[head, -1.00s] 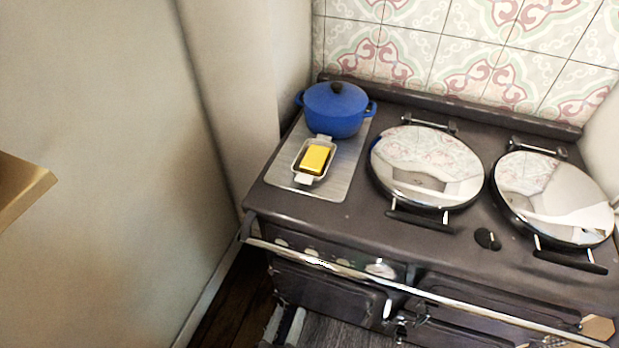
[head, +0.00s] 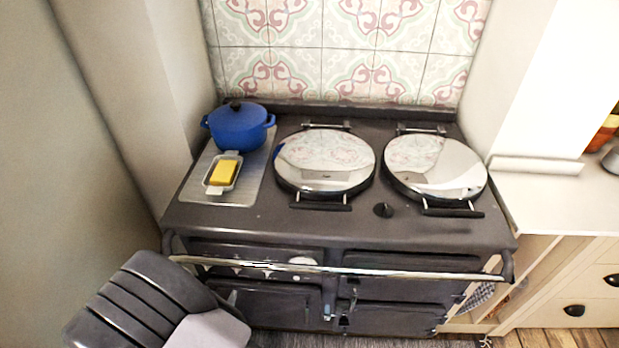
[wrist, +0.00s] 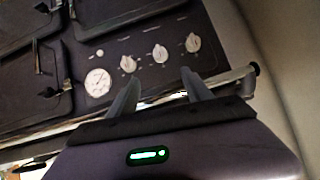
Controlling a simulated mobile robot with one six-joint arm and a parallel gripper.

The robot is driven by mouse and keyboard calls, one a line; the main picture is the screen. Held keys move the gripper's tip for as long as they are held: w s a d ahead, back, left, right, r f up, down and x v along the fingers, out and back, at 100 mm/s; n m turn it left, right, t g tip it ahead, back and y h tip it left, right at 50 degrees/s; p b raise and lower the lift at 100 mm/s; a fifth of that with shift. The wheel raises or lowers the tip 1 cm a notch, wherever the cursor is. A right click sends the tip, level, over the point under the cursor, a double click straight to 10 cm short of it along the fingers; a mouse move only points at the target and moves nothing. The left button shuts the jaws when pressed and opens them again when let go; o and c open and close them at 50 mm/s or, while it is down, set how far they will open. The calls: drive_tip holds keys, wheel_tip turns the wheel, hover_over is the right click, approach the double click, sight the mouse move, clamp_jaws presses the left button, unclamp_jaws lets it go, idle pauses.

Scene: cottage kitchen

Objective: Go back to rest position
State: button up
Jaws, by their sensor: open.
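My gripper (wrist: 164,98) shows in the wrist view with its two fingers apart and nothing between them. It faces the front of the dark range cooker, near the rail (wrist: 235,80) and the control knobs (wrist: 160,53). In the head view, part of my arm (head: 150,305) shows at the lower left, in front of the cooker; the fingers cannot be made out there.
The range cooker (head: 330,226) has a chrome front rail (head: 400,273) and two shut round lids. A blue pot (head: 239,130) and a dish with yellow butter (head: 224,173) stand on its left plate. A counter (head: 550,200) is at right; a wall (head: 50,170) is close at left.

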drive_tip(key=w+d+r+m+g+y, duration=0.1)
drive_tip(key=w+r, duration=0.2)
drive_tip(key=r, duration=0.4)
drive_tip(key=w+d+r+m+g+y, duration=0.1)
drive_tip(key=w+r+y, duration=0.1)
drive_tip(key=w+r, duration=0.35)
drive_tip(key=s+d+r+g+y+b, duration=0.1)
drive_tip(key=s+d+r+y, duration=0.15)
drive_tip(key=d+r, duration=1.1)
drive_tip(key=s+d+r+g+h, duration=0.1)
drive_tip(key=s+d+r, duration=0.1)
drive_tip(key=s+d, duration=0.7)
drive_tip(key=s+d+r+m+h, duration=0.1)
drive_tip(key=s+d+r+h, duration=0.1)
drive_tip(key=s+d, duration=0.7)
drive_tip(key=shift+s+r+g+b, duration=0.3)
drive_tip(key=shift+s+r+g, duration=0.15)
drive_tip(key=shift+s, duration=0.35)
drive_tip(key=shift+h, duration=0.25)
